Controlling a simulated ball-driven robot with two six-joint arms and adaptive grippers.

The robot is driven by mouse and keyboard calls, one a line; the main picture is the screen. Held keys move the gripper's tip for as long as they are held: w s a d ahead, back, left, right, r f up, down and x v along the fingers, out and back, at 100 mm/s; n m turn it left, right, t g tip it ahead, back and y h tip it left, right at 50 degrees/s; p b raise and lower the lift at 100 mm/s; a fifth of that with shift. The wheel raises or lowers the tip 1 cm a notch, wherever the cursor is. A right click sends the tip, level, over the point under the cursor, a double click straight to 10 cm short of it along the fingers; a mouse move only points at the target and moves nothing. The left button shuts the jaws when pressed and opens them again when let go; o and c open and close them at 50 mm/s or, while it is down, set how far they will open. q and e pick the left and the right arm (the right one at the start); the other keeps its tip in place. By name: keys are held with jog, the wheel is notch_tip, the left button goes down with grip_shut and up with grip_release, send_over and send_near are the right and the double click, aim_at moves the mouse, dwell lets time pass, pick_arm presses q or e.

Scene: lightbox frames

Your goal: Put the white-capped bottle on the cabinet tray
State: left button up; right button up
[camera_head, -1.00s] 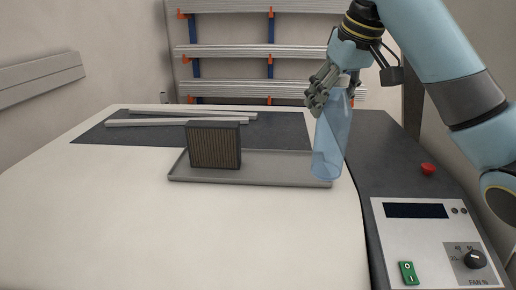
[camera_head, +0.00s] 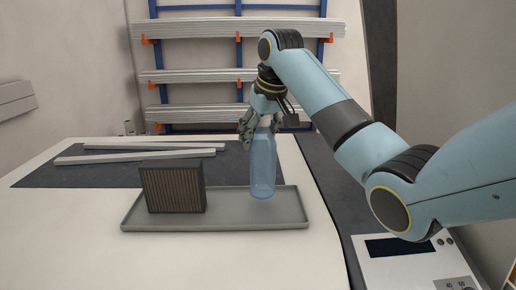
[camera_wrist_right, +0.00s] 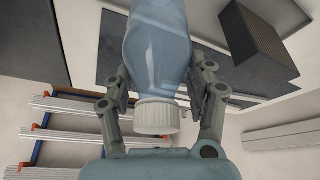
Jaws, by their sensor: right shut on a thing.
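The bottle (camera_head: 263,168) is translucent blue and upright in the head view. Its white cap (camera_wrist_right: 157,117) shows in the right wrist view, between the fingers. My right gripper (camera_head: 257,124) is shut on the bottle near its top; the wrist view shows its two fingers (camera_wrist_right: 162,97) on either side of the bottle's neck. The grey cabinet tray (camera_head: 235,214) lies on the white top. The bottle's base appears over the right part of the tray; I cannot tell if it touches. My left gripper is not in view.
A dark ribbed block (camera_head: 174,188) stands on the left part of the tray and also shows in the wrist view (camera_wrist_right: 257,35). Pale strips (camera_head: 140,155) lie on a dark mat (camera_head: 50,172) behind. A control panel (camera_head: 415,265) is at the lower right.

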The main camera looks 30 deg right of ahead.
aim_at(259, 150)
jog(key=shift+f, duration=0.4)
notch_tip(259, 150, down, 2)
jog(key=shift+a+f+p, duration=0.1)
jog(key=shift+f+p, duration=0.15)
jog(key=shift+p, duration=0.45)
jog(key=shift+f, duration=0.45)
jog(key=o, duration=1.5)
jog(key=shift+f, duration=0.1)
